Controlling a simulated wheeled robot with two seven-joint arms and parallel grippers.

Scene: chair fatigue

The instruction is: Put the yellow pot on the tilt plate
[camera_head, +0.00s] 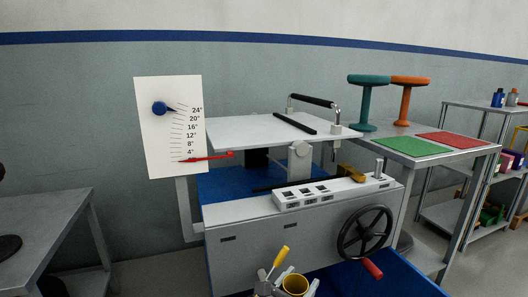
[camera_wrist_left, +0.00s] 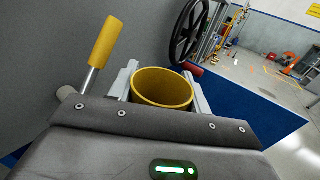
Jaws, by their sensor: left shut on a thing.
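The yellow pot (camera_head: 295,284) is low in the head view, in front of the machine. My left gripper (camera_head: 287,287) is shut on it. In the left wrist view the pot (camera_wrist_left: 163,73) is upright between the two grey fingers, its open rim facing up; its lower part is hidden by the gripper body. The tilt plate (camera_head: 255,131) is the pale flat plate on top of the machine, above and behind the pot, with a black strip across it. No object stands on the plate. My right gripper is not in view.
A yellow-handled lever (camera_head: 280,257) stands close beside the pot. A black handwheel (camera_head: 365,232) with a red grip is to the right. An angle board (camera_head: 168,125) with a red pointer stands left of the plate. A bench with stools (camera_head: 410,100) is at right.

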